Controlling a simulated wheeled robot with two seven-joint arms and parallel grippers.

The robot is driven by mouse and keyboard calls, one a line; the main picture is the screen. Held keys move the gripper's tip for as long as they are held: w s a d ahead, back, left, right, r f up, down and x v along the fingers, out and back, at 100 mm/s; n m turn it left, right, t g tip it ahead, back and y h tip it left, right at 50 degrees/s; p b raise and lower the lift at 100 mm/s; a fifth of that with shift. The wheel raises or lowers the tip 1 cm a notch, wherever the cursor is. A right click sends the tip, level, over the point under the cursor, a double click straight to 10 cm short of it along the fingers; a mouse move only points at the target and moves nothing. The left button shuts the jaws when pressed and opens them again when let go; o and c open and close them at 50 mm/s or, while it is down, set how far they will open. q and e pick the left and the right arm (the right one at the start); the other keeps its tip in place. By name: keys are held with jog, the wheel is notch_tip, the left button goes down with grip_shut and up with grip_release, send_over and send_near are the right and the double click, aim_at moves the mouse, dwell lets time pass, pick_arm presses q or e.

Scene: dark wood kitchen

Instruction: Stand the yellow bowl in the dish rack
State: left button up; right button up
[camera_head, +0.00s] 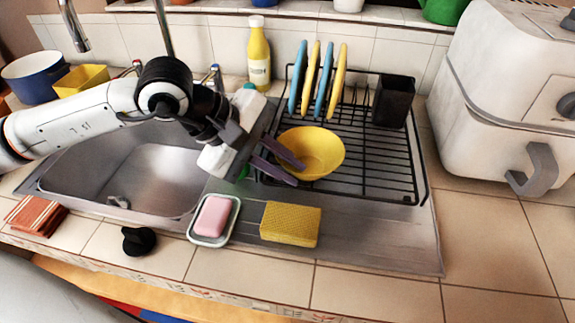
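The yellow bowl (322,150) is in the front left part of the black wire dish rack (385,183), with its open side facing up. It rests on or just above the wires; I cannot tell which. My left gripper (300,176) reaches in from the left at the bowl's left side. Its two fingers are parted, one over the inside of the bowl and one outside its near left wall, with the rim between them. The gap looks wider than the wall. My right gripper is not in view.
Blue and yellow plates (318,80) stand upright at the rack's back, beside a black holder (393,101). A sink (125,180) lies left. A sponge (290,224) and a soap dish (214,240) are in front. A white appliance (490,90) stands right. A yellow bottle (258,58) stands behind.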

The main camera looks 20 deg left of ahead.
pick_arm(q)
jog(key=shift+o, duration=0.4)
jog(key=v, duration=1.2)
jog(key=shift+b, duration=0.4)
jog(key=shift+s, duration=0.1)
